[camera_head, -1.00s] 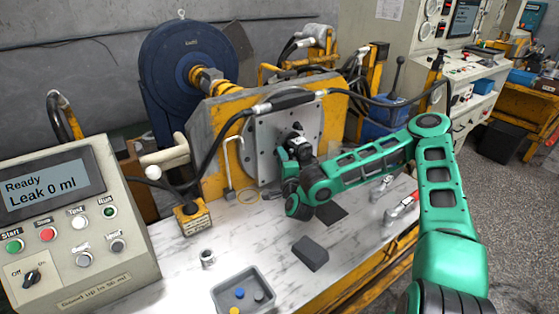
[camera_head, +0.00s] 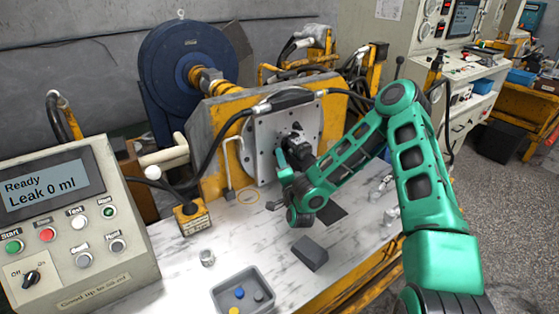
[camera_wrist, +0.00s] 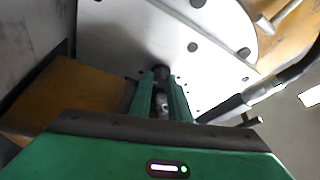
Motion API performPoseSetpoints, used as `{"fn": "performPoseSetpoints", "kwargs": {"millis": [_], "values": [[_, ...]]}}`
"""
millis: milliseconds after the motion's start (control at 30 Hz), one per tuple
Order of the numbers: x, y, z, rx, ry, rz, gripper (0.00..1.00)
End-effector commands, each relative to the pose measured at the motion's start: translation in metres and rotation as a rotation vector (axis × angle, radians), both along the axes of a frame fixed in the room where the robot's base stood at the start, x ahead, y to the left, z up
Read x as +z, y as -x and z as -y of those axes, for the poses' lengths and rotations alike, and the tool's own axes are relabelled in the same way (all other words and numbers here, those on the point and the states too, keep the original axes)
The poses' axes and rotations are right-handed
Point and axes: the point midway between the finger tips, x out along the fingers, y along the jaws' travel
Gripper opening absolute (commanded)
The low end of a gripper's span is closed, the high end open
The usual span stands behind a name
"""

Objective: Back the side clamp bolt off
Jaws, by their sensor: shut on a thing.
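In the head view my gripper (camera_head: 279,158) reaches up beside the dark hydraulic motor (camera_head: 299,150) on the grey mounting plate (camera_head: 264,140). In the wrist view my gripper (camera_wrist: 161,98) has its two green fingers close together around a small shiny metal part (camera_wrist: 162,103), which looks like the side clamp bolt. A dark round piece (camera_wrist: 160,72) shows just beyond the fingertips, close to the plate (camera_wrist: 120,45). The fingers hide most of the held part, so its thread and seating cannot be seen.
A yellow stand (camera_head: 218,118) carries the plate, with a black hose (camera_head: 211,150) arching across it. A grey block (camera_head: 310,253), a grey tray (camera_head: 220,295) and a small metal fitting (camera_head: 207,258) lie on the bench. The control box (camera_head: 75,235) stands at left, reading "Leak 0 ml".

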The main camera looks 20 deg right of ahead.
Motion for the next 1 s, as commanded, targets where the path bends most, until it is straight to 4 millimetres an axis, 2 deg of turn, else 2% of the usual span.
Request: {"fn": "performPoseSetpoints", "kwargs": {"millis": [300,867,900,967,1000], "values": [[-0.0058,0.0018,-0.002,0.006,0.138,0.033,0.0],[-0.0078,0.0022,-0.0017,0.007,0.17,0.039,0.0],[-0.0078,0.0021,-0.0018,0.007,0.169,0.039,0.24],[-0.0074,0.002,-0.0017,0.006,0.169,0.04,0.36],[-0.0069,0.0018,-0.0015,0.006,0.169,0.042,0.36]]}}
